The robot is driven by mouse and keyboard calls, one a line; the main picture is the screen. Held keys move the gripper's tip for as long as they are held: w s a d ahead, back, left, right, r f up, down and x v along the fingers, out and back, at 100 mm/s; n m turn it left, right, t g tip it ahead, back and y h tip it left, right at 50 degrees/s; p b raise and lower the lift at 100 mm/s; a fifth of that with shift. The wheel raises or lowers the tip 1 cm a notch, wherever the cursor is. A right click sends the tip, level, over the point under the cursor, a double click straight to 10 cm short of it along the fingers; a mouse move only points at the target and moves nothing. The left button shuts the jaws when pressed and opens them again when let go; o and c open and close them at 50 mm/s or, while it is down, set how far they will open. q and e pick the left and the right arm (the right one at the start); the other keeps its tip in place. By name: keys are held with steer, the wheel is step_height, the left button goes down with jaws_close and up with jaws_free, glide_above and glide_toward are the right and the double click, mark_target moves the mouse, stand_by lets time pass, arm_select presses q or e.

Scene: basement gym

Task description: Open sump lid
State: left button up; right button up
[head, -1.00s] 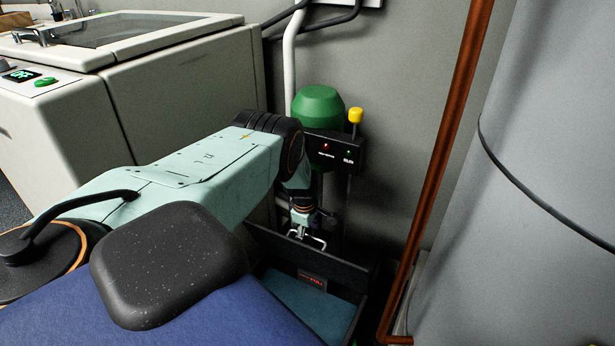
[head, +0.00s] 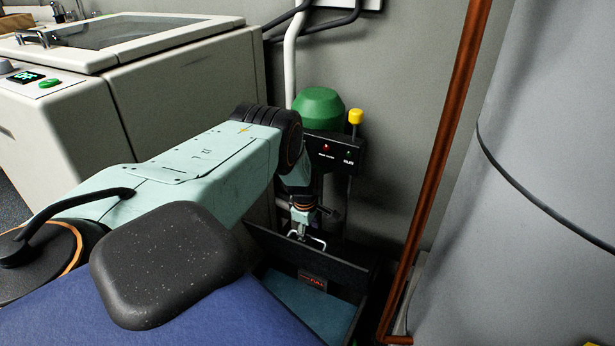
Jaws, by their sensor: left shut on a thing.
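The sump lid (head: 340,272) is a dark panel at the lower middle of the head view. It stands steeply tilted over the open sump. Blue-green water (head: 315,306) shows in the sump below it, beside a small marker with red lettering (head: 313,281). My left gripper (head: 304,238) reaches down from above and is shut on the lid's metal handle. My own arm hides part of the sump's left side, and the fingertips are small and dark. My right gripper is not in view.
A green pump (head: 319,106) with a black control box (head: 336,151) and yellow knob stands behind the lid. A copper pipe (head: 440,150) and a grey tank (head: 555,180) are close on the right. A beige tub (head: 190,95) stands at left.

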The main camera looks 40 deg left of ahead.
arm_select(q)
step_height(320, 180, up, 11)
steer(key=s, duration=0.2)
steer(key=shift+d+r, duration=0.2)
steer(key=shift+d, duration=0.1)
steer(key=shift+s, duration=0.15)
stand_by(0.6)
